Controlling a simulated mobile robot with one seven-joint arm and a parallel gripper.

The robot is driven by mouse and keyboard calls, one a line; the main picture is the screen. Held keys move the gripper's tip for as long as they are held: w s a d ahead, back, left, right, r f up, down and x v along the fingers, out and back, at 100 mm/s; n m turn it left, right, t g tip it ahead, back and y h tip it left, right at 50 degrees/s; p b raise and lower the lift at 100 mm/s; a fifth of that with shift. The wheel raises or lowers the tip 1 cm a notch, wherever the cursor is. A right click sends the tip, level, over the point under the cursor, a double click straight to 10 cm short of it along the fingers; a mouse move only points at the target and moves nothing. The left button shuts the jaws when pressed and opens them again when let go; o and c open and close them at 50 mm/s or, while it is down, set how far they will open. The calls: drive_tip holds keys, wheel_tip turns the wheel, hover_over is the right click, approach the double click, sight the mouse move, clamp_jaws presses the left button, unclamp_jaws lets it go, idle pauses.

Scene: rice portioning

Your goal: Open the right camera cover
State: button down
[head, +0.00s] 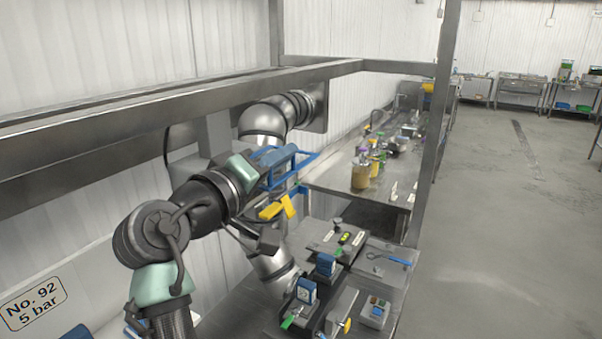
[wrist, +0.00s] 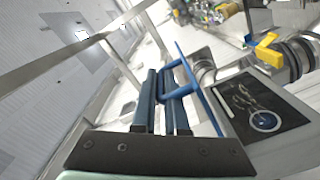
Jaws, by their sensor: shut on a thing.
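My gripper (head: 284,162) is raised near the steel post in the head view. In the wrist view its two long blue fingers (wrist: 165,100) are shut around the loop of a thin blue frame (wrist: 205,103). The blue frame also shows in the head view (head: 305,164), to the right of the fingers. I take this frame to be the camera cover's handle, but cannot tell clearly. A grey unit with a dark panel (wrist: 262,110) lies just right of the blue frame in the wrist view. How the two join is hidden.
A yellow part (head: 273,210) sits below my gripper, also near a steel cylinder in the wrist view (wrist: 268,50). A steel bench (head: 345,183) with jars stands beyond. Open floor (head: 480,230) lies to the right.

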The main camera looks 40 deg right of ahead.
drive_tip(key=r+n+p, duration=0.2)
drive_tip(key=shift+w+a+r, duration=0.15)
drive_tip(key=shift+w+r, duration=0.15)
drive_tip(key=shift+w, duration=0.1)
drive_tip(key=shift+w+a+r+n+p, duration=0.2)
drive_tip(key=shift+w+r+n+p, duration=0.4)
drive_tip(key=shift+n, duration=0.4)
drive_tip(key=shift+f, duration=0.15)
drive_tip(key=shift+s, duration=0.1)
drive_tip(key=c, duration=1.2)
unclamp_jaws()
drive_tip(key=b+v, duration=0.7)
drive_tip(key=v, duration=0.6)
